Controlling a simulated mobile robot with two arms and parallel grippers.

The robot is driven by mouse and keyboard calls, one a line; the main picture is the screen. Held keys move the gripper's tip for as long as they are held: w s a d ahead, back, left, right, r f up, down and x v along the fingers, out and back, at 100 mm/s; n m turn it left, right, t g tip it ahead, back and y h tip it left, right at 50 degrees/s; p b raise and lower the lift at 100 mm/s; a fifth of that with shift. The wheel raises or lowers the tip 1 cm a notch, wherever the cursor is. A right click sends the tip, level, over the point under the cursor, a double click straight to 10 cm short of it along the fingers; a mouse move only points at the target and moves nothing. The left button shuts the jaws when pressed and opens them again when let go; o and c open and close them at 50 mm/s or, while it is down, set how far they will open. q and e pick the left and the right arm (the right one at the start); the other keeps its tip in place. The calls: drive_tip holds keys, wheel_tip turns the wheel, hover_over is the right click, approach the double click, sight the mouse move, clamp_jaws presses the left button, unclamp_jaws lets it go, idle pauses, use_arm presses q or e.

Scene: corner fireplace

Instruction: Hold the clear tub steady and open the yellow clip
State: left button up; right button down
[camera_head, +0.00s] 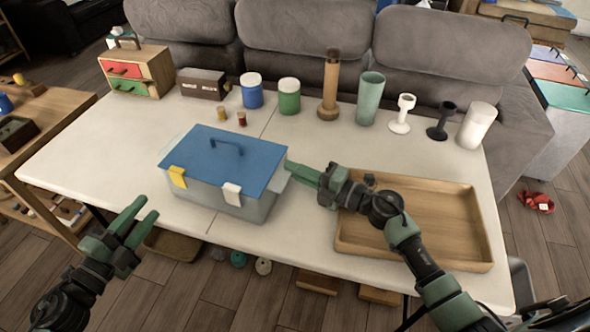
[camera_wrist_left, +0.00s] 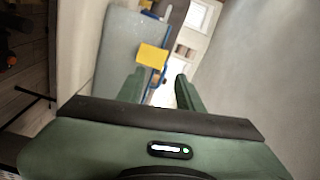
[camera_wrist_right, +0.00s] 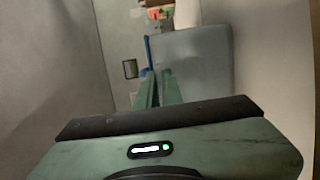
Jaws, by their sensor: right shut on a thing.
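The clear tub (camera_head: 235,207) with a blue lid (camera_head: 228,158) stands on the white table, left of the middle. Its yellow clip (camera_head: 177,177) is on the left of the front side and lies against the wall. A white clip (camera_head: 232,194) is on the right of the front. My right gripper (camera_head: 292,171) is shut on the tub's right end, at its rim or handle; the tub (camera_wrist_right: 190,55) fills the middle of the right wrist view. My left gripper (camera_head: 142,216) is open and empty, in front of the table's edge. The yellow clip (camera_wrist_left: 152,55) shows between its fingers in the left wrist view.
A wooden tray (camera_head: 440,258) lies on the right of the table, under my right arm. Jars, cups and a wooden grinder (camera_head: 329,90) stand along the back. A small drawer box (camera_head: 137,72) is at the back left. The table's left front is clear.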

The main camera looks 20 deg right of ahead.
use_arm(q)
clamp_jaws()
drive_tip(key=w+a+r+n+y, duration=0.25)
drive_tip(key=w+n+y, duration=0.25)
drive_tip(key=w+n, duration=0.4)
drive_tip(key=w+a+r+n+y, duration=0.25)
drive_tip(key=w+n+y, duration=0.3)
drive_tip(key=w, duration=0.45)
drive_tip(key=d+n+g, duration=0.1)
drive_tip(key=d+g, duration=0.1)
drive_tip(key=d+r+n+g+h, duration=0.1)
drive_tip(key=d+g, duration=0.1)
drive_tip(key=d, duration=0.1)
drive_tip(key=d+n+g, duration=0.1)
drive_tip(key=d+g, duration=0.1)
drive_tip(key=shift+w+d+r+h, duration=0.25)
drive_tip(key=shift+w+r, duration=0.05)
drive_tip(key=shift+w, duration=0.05)
drive_tip(key=s+d+r+m+g, duration=0.1)
drive_tip(key=s+d+r+g, duration=0.4)
drive_tip(key=s+d+r, duration=0.1)
drive_tip(key=shift+s+d+r+m+g+h, duration=0.15)
drive_tip(key=shift+s+d+m+g+h, duration=0.15)
drive_tip(key=shift+s, duration=0.5)
